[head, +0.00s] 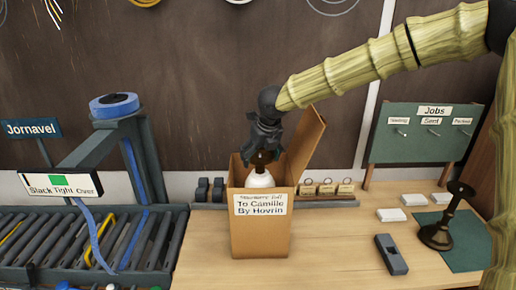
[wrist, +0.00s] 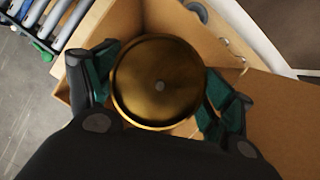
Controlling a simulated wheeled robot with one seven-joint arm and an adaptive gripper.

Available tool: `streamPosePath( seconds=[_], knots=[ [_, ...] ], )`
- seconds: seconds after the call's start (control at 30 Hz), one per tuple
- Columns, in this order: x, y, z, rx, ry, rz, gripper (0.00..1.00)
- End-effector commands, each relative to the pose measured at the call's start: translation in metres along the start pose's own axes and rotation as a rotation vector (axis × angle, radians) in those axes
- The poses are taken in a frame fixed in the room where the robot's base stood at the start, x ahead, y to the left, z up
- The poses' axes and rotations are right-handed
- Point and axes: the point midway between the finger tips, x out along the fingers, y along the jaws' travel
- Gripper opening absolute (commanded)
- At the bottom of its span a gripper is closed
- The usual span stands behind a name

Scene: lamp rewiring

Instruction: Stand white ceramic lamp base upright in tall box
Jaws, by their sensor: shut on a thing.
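The tall cardboard box (head: 261,230) stands on the bench with its lid open, labelled "To Camille By Hovrin". The white ceramic lamp base (head: 259,180) shows at the box mouth, its white body partly below the front rim. Its dark brass top sits under my gripper (head: 264,155). In the wrist view the round brass top (wrist: 158,82) lies between my two green-padded fingers, and my gripper (wrist: 160,95) is shut on it. The lamp base looks about upright in the head view. Its bottom is hidden inside the box, so I cannot tell whether it touches the floor.
A dark lamp stand (head: 440,222) is on a green mat (head: 470,252) at the right. A grey tool (head: 391,254) and white blocks (head: 391,215) lie near it. A roller conveyor (head: 60,245) is at the left. The open lid (head: 307,145) rises right of my gripper.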

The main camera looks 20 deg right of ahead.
Motion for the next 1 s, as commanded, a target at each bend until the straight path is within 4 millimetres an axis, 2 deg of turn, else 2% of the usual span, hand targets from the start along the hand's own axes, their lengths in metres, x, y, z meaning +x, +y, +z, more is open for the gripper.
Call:
streamPosePath(
  seconds=[0.17,0.5,1.0],
  knots=[
    [0.005,0.001,-0.001,-0.002,-0.003,0.001,0.1],
    [0.032,0.001,-0.013,-0.002,-0.003,0.001,0.1],
    [0.038,0.001,-0.015,-0.002,-0.003,0.002,0.1]
  ],
)
